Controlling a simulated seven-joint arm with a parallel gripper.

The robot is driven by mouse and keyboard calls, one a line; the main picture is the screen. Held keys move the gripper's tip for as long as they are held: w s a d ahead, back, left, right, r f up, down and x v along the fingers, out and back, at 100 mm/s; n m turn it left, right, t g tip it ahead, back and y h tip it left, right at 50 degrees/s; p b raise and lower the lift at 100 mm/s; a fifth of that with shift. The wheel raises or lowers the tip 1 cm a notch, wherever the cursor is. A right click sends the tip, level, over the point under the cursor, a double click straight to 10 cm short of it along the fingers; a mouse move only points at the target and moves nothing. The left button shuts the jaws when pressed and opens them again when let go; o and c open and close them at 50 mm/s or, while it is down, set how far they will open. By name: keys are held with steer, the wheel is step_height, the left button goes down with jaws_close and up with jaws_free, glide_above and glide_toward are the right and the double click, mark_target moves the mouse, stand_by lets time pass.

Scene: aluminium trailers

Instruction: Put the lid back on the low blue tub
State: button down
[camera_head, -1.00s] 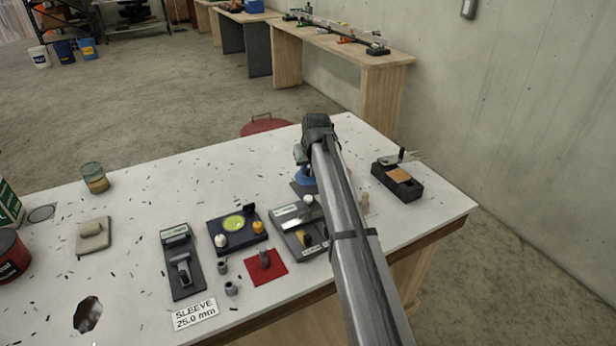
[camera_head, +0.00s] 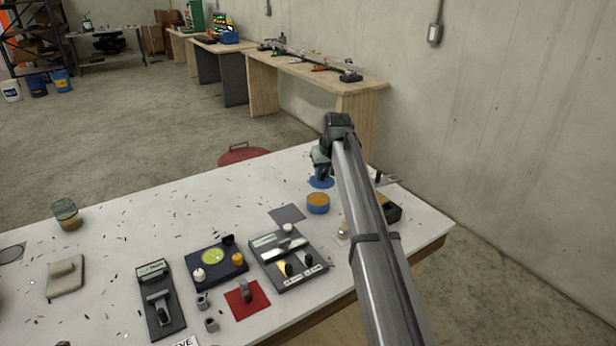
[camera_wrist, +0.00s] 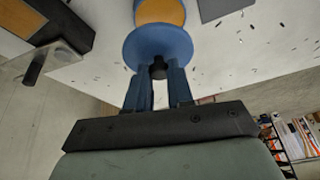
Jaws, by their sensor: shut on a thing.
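The low blue tub (camera_head: 318,209) stands open on the white table, with an orange-brown inside showing. It also shows at the top of the wrist view (camera_wrist: 160,3). My gripper (camera_head: 321,172) is shut on the dark knob of the round blue lid (camera_head: 322,184). In the wrist view, the blue fingers (camera_wrist: 159,78) pinch the knob, and the lid (camera_wrist: 158,42) covers part of the tub in the picture. In the head view the lid is just beyond the tub, apart from it. Its exact height above the table is hard to tell.
A grey square pad (camera_head: 287,214) lies left of the tub. A dark block (camera_head: 393,213) stands to the right, partly behind my arm. Dark fixtures (camera_head: 289,257) and a red pad (camera_head: 247,301) lie nearer. The table's far left area is mostly clear.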

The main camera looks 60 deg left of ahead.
mark_target(321, 182)
steer(key=shift+s+a+n, duration=0.3)
steer(key=shift+a+n, duration=0.05)
steer(key=shift+n, duration=0.25)
steer(key=shift+s+n, duration=0.1)
steer(key=shift+n, duration=0.4)
steer(key=shift+f, duration=0.15)
steer(key=shift+f, duration=3)
steer(key=shift+f, duration=0.2)
steer(key=shift+c, duration=2.2)
jaws_free()
